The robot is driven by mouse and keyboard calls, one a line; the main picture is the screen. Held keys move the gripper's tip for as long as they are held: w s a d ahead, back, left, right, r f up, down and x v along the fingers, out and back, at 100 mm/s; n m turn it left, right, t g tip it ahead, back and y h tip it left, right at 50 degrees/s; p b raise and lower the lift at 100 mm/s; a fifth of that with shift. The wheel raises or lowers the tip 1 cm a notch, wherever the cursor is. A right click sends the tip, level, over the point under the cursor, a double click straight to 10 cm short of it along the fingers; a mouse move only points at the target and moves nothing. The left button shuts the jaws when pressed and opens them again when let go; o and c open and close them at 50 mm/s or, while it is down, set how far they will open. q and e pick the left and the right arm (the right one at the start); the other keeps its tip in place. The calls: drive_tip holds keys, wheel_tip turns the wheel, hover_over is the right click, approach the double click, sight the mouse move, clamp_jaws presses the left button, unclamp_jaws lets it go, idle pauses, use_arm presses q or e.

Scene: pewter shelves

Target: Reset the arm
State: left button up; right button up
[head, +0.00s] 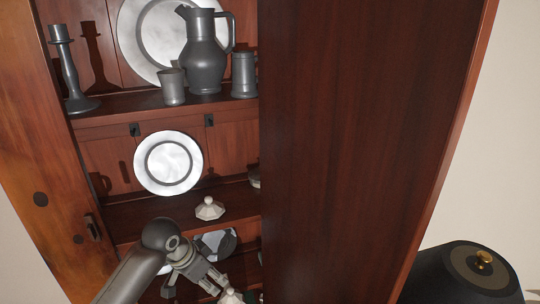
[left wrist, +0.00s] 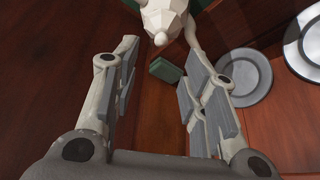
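My left arm comes in from the bottom left of the head view, and its gripper (head: 218,280) is low at the front of the open cabinet. In the left wrist view the two fingers of the left gripper (left wrist: 163,52) are spread apart, with nothing held between them. A white faceted piece with a knob (left wrist: 165,20) is just beyond the fingertips. A similar white piece (head: 230,298) shows partly by the fingertips at the bottom of the head view. I cannot tell whether a finger touches it. My right gripper is not in view.
A white faceted lid (head: 209,209) lies on the shelf above the gripper. A pewter plate (head: 168,162), jug (head: 205,55) and candlestick (head: 70,75) stand higher. A broad wooden door (head: 365,140) bounds the right. A small green block (left wrist: 165,70) shows past the fingers.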

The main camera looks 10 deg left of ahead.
use_arm(q)
drive_tip(key=s+d+f+n, duration=0.1)
drive_tip(key=s+f, duration=0.2)
drive_tip(key=s, duration=0.4)
drive_tip(key=s+d+f+n+y, duration=0.1)
drive_tip(key=s+f, duration=0.2)
drive_tip(key=s, duration=0.3)
drive_tip(key=s+d+f+n, duration=0.1)
drive_tip(key=s+f, duration=0.2)
drive_tip(key=s, duration=0.4)
drive_tip(key=s+a+n+y, duration=0.1)
drive_tip(key=s+a+n, duration=0.15)
drive_tip(key=s, duration=0.55)
wheel_tip(320, 180, down, 25)
drive_tip(key=s+g, duration=0.1)
drive_tip(key=s, duration=0.1)
drive_tip(key=s+a+f, duration=0.2)
drive_tip(key=s+f, duration=0.6)
drive_tip(key=s+a+f+g, duration=0.1)
drive_tip(key=s+f, duration=0.7)
drive_tip(key=shift+s+a+f+g+y, duration=0.3)
drive_tip(key=shift+s+a+f+y, duration=0.05)
drive_tip(key=shift+s+a+y, duration=0.05)
